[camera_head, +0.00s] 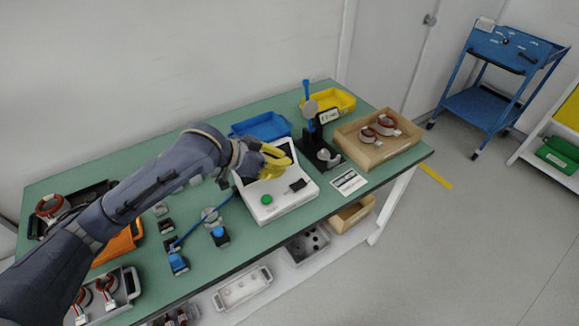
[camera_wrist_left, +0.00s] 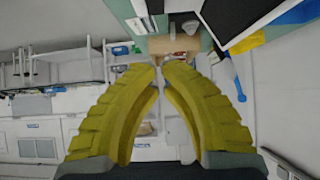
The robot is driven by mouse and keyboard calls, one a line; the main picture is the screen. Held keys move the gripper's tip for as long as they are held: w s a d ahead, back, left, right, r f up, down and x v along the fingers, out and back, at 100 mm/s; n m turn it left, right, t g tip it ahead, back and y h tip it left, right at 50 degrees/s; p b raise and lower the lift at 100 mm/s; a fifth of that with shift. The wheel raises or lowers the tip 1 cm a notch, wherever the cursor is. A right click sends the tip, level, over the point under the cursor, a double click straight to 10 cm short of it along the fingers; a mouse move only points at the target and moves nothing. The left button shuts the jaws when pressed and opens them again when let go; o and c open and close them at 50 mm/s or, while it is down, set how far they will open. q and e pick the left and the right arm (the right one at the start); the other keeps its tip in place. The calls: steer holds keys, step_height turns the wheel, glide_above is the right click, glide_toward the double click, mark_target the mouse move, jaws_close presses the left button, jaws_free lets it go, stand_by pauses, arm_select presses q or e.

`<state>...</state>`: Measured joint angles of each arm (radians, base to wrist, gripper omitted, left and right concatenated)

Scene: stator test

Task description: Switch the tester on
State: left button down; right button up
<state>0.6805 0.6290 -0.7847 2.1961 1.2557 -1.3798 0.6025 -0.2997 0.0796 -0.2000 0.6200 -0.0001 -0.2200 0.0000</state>
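The tester (camera_head: 281,207) is a white box with a sloped top on the green bench. It has a round green button (camera_head: 266,199) at its front left, a black part (camera_head: 298,185) at its front right and a dark screen at the back, partly hidden by my gripper. My left gripper (camera_head: 277,164) has yellow fingers and is over the back part of the tester; I cannot tell if it touches. In the left wrist view the fingertips (camera_wrist_left: 161,66) meet or nearly meet, with nothing between them. My right gripper is not in view.
A black stand with a blue lever (camera_head: 307,92) and a white label card (camera_head: 349,182) are right of the tester. A blue tray (camera_head: 262,127) is behind it. A wooden tray (camera_head: 407,146) holds stators. Blue-handled tools (camera_head: 178,262) lie left, under my arm.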

arm_select(q)
glide_above(300, 183)
step_height(300, 183, down, 5)
steer(key=shift+w+d+f, duration=0.1)
steer(key=shift+d+f, duration=0.05)
steer(key=shift+f, duration=0.05)
steer(key=f, duration=0.2)
steer(key=shift+w+d+f, duration=0.15)
steer(key=shift+d+f, duration=0.05)
steer(key=shift+f, duration=0.2)
steer(key=shift+w+f, duration=0.1)
steer(key=shift+f, duration=0.6)
steer(key=shift+w+d+f, duration=0.2)
steer(key=shift+d+f, duration=0.1)
steer(key=shift+f, duration=0.25)
steer(key=shift+s+a+r, duration=0.1)
steer(key=shift+s+a, duration=0.05)
steer(key=shift+a, duration=0.05)
steer(key=shift+s+a+r, duration=0.25)
steer(key=shift+s+a, duration=0.1)
steer(key=shift+a, duration=0.05)
